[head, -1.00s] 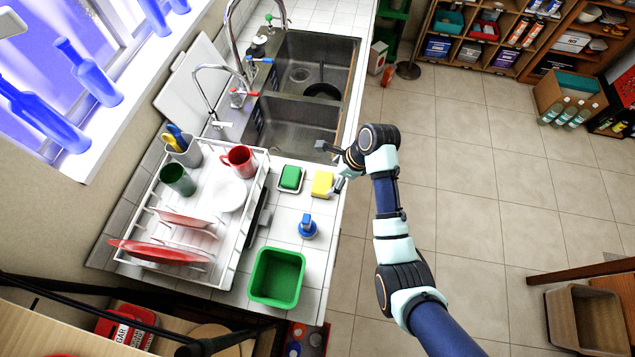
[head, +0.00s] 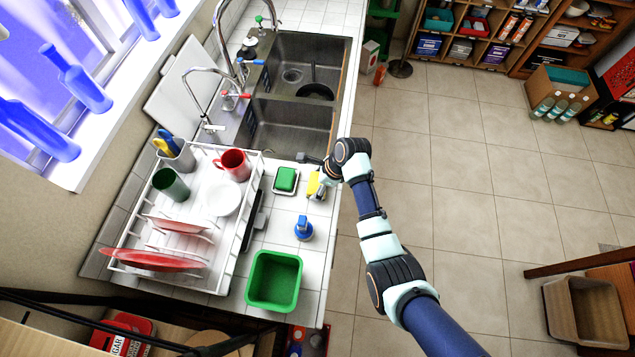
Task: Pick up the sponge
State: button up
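A yellow sponge (head: 312,185) lies on the white tiled counter near its right edge, beside a green block (head: 286,178) on a small white dish. My gripper (head: 321,190) comes in from the right and is at the sponge's right side, hiding part of it. I cannot tell whether the fingers touch the sponge or how far apart they are.
A white dish rack (head: 235,250) with plates, cups and cutlery stands to the left. A blue-topped bottle (head: 304,229) and a green tub (head: 274,280) are nearer on the counter. The double sink (head: 290,125) lies beyond. Open tiled floor is to the right.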

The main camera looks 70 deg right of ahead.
jog(key=c, duration=0.3)
jog(key=shift+r, duration=0.15)
notch_tip(320, 180, up, 20)
jog(key=shift+f+p, duration=0.1)
jog(key=shift+p, duration=1.1)
